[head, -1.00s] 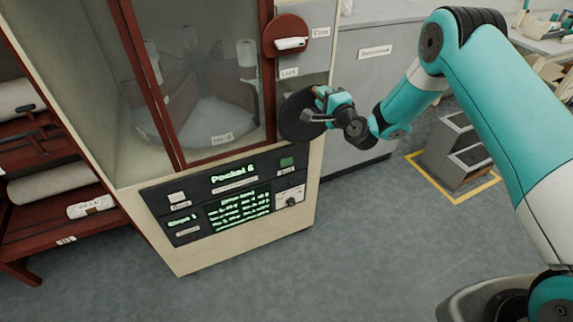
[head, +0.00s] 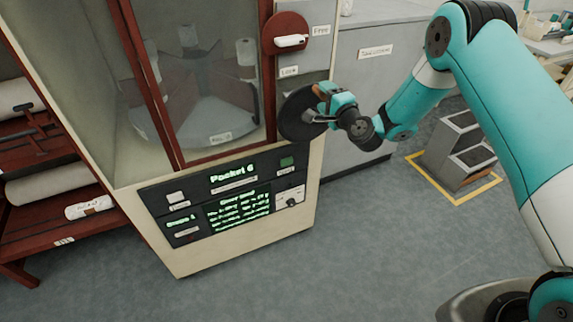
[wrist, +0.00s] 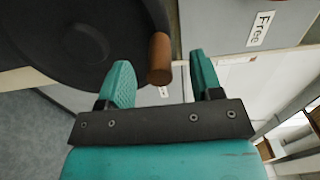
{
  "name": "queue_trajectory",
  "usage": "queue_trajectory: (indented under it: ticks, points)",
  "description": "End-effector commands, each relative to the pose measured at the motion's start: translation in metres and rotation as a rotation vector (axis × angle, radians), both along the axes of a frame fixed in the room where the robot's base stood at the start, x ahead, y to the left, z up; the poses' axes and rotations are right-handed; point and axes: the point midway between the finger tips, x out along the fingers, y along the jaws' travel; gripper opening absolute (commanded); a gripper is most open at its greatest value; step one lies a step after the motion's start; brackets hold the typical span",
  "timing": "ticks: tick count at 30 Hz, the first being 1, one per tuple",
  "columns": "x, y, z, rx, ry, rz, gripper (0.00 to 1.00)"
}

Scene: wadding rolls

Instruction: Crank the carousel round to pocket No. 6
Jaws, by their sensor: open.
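The cream carousel cabinet (head: 200,254) stands at the left with a red-framed window. Through the glass I see the grey carousel (head: 185,112) and a small pocket label (head: 221,138), too blurred to read surely. My gripper (head: 332,100) is open at the disc, not clamped on the handle.
A red lock plate with a white lever (head: 291,43) sits above the crank, between "Free" (head: 321,30) and "Lock" (head: 289,71) labels; the lever lies near level. A red rack with rolls (head: 60,185) is at the left. A grey step unit (head: 459,147) stands inside yellow floor lines.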

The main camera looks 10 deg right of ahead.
Motion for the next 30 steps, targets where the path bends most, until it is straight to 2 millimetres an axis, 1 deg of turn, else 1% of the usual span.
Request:
queue_trajectory:
  ticks: [1, 30]
  points:
    - [-0.004, -0.002, -0.006, 0.001, 0.0, -0.001, 0.6]
    - [-0.074, -0.025, -0.005, 0.0, -0.002, -0.002, 0.6]
